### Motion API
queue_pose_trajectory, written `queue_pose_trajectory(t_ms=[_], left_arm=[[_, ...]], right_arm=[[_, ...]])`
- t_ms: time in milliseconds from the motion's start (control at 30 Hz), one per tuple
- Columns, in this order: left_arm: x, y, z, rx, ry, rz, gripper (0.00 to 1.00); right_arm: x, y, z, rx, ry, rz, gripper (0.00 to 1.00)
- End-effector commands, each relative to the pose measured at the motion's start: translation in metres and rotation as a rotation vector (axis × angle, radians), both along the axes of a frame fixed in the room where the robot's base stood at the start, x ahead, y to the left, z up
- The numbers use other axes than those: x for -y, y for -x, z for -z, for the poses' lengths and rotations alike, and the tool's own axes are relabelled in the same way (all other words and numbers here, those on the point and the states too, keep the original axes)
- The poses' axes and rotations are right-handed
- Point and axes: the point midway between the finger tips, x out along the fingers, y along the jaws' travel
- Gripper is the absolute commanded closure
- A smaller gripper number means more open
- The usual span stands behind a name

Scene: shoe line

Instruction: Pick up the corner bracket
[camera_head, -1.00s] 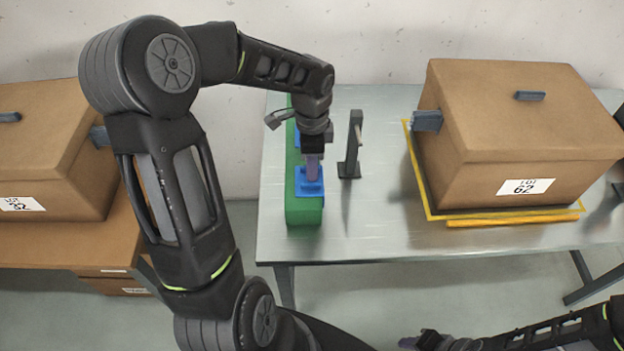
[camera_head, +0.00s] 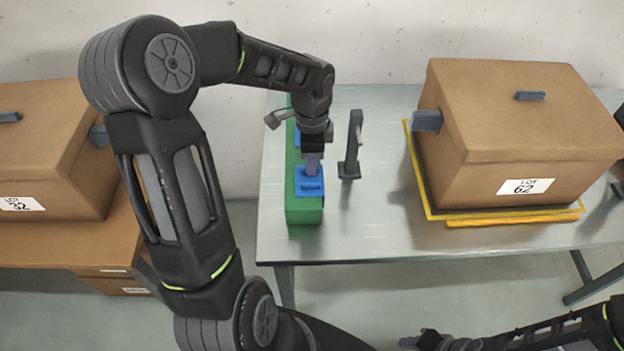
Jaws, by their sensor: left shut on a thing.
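A blue piece that I take for the corner bracket (camera_head: 309,187) is at the near part of a long green block (camera_head: 304,216) on the table. My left gripper (camera_head: 312,167) points down at it from above, with its purple fingers shut on the piece. The fingers hide part of it, and I cannot tell whether it is clear of the block. A second blue piece (camera_head: 297,139) shows farther back on the block, partly behind my arm. My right gripper (camera_head: 409,342) is at the bottom edge, away from the table, and its jaw opening is not clear.
A dark upright stand (camera_head: 351,150) is just right of the green block. A large brown box (camera_head: 520,115) labelled LOT 62 sits on a yellow frame (camera_head: 515,220) at the right. Another brown box (camera_head: 40,160) is at the left. The metal table (camera_head: 370,225) is bare in front of the stand.

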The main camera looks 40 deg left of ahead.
Motion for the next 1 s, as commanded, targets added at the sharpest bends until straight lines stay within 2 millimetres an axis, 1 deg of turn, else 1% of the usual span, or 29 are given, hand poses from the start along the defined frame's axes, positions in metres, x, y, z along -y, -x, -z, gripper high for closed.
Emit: queue_pose_trajectory(t_ms=[333,467,567,900,1000], left_arm=[[0.000,0.000,0.000,0.000,0.000,0.000,1.00],[0.000,-0.001,-0.006,0.002,-0.001,-0.001,1.00],[0.000,-0.001,-0.018,0.004,-0.002,-0.002,1.00],[0.000,-0.001,-0.082,0.004,-0.001,0.000,1.00],[0.000,-0.001,-0.094,0.003,-0.001,-0.001,1.00]], right_arm=[[0.000,0.000,0.000,0.000,0.000,0.000,0.64],[0.000,0.000,0.001,0.000,0.000,0.000,0.64],[0.000,0.000,0.001,0.000,0.000,0.000,0.64],[0.000,0.000,0.005,0.000,0.000,0.000,0.64],[0.000,0.000,0.006,0.000,0.000,0.000,0.64]])
